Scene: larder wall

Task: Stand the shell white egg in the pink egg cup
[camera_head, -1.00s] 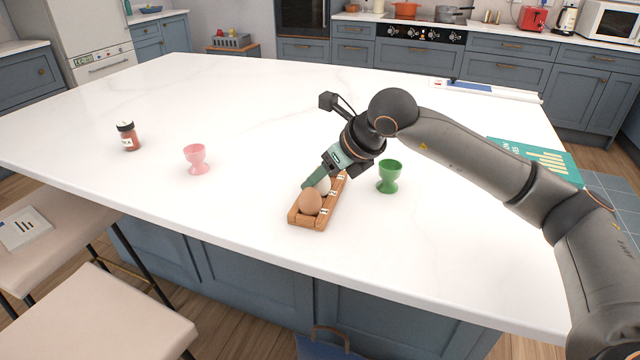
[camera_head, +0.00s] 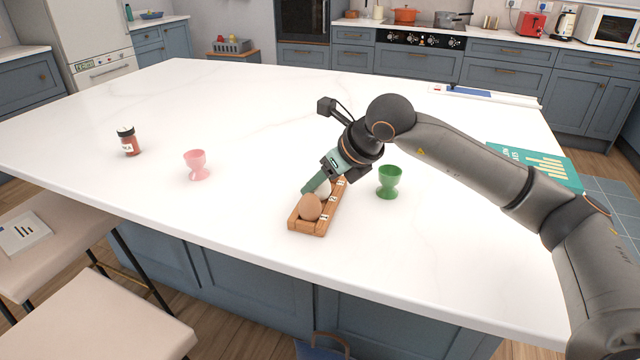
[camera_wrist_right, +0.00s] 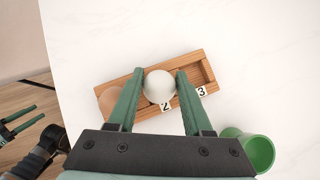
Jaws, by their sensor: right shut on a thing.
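The shell white egg (camera_head: 323,188) sits in the middle place of a wooden egg rack (camera_head: 309,228), partly hidden by my gripper in the head view. In the right wrist view the white egg (camera_wrist_right: 159,86) lies between the fingers, by the tag "2". My right gripper (camera_head: 318,186) reaches down into the rack and is shut on this egg; its fingers show in the wrist view (camera_wrist_right: 158,90). The pink egg cup (camera_head: 197,165) stands upright and empty to the left of the rack.
A brown egg (camera_head: 310,207) sits in the rack's near place. A green egg cup (camera_head: 389,182) stands close to the right of the rack. A red-brown jar (camera_head: 128,142) stands left of the pink cup. The worktop between rack and pink cup is clear.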

